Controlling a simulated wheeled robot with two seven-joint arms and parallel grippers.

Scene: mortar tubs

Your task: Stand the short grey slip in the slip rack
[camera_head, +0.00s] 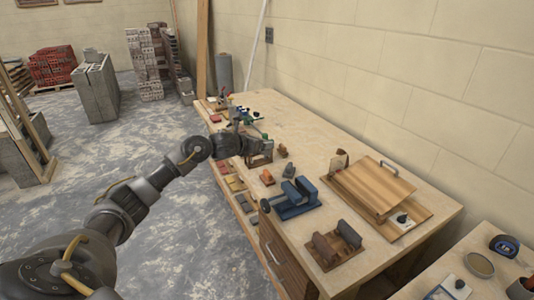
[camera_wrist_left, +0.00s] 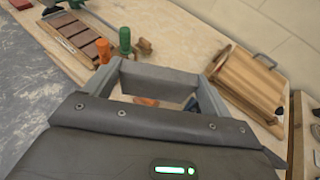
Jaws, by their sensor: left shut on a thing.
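My left gripper (camera_head: 262,157) is over the left part of the workbench. In the left wrist view its two fingers are apart with a short grey slip (camera_wrist_left: 160,80) spanning between them, and it is shut on that slip. The slip is mostly hidden by the gripper in the head view. A tray with a row of brown slips (camera_wrist_left: 88,42) shows in the left wrist view. I cannot tell for certain which is the slip rack. My right gripper is not in view.
A blue vice (camera_head: 290,200) stands between my gripper and the wooden stand. A small orange block (camera_head: 267,177) lies near the gripper. A wooden board with a handle (camera_head: 370,185) lies to the right. Green (camera_wrist_left: 125,40) and orange (camera_wrist_left: 103,50) handles stand behind the gripper.

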